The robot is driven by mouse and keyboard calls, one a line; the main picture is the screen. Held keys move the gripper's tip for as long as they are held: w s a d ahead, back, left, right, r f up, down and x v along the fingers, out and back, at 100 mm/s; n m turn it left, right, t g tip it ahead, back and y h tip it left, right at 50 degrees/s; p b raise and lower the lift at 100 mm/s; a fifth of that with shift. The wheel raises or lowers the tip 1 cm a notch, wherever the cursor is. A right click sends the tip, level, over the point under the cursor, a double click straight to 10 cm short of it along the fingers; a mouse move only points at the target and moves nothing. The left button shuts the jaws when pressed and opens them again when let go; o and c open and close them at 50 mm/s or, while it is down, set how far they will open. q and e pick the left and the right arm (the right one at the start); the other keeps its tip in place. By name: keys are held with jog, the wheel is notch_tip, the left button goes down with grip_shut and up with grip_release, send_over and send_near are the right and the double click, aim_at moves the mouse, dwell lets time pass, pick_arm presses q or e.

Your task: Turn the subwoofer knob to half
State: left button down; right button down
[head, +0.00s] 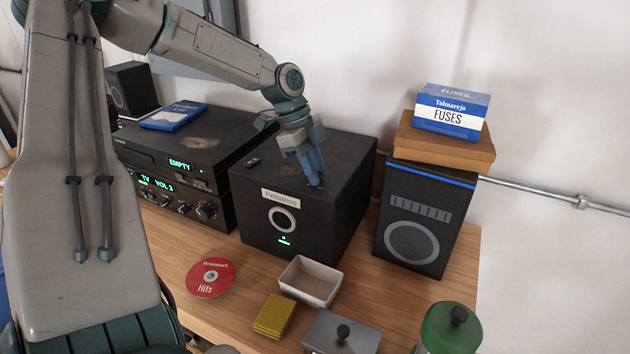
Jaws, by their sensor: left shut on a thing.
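The subwoofer (262,228) is a black box labelled "Pelsanco" with a round silver ring and a small lit green mark on its front. My left gripper (317,182) reaches down onto the right part of its top, near the front edge. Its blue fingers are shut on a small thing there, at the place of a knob. The fingers hide most of it, so its turn cannot be read. My right gripper is not in view.
A stereo stack (180,190) stands at left. A speaker (424,215) bearing a wooden box and a fuses box (452,110) stands at right. In front lie a red disc (211,277), a white tray (293,292), a yellow pad (274,316) and a green-lidded jar (449,330).

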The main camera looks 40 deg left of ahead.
pick_arm(q)
jog(key=m+g+b, duration=0.1)
jog(key=m, duration=0.2)
jog(key=shift+w+f, duration=0.1)
jog(key=m+g+b, duration=0.1)
jog(key=m, duration=0.1)
jog(key=shift+m, duration=0.3)
jog(key=m+g, duration=0.1)
jog(key=m, duration=0.1)
jog(key=m+b, duration=0.1)
jog(key=m, duration=0.1)
jog(key=shift+w+m+g+y, duration=0.15)
jog(key=shift+m+g+y, duration=0.25)
jog(key=shift+m, duration=0.3)
jog(key=c, duration=1.2)
grip_release()
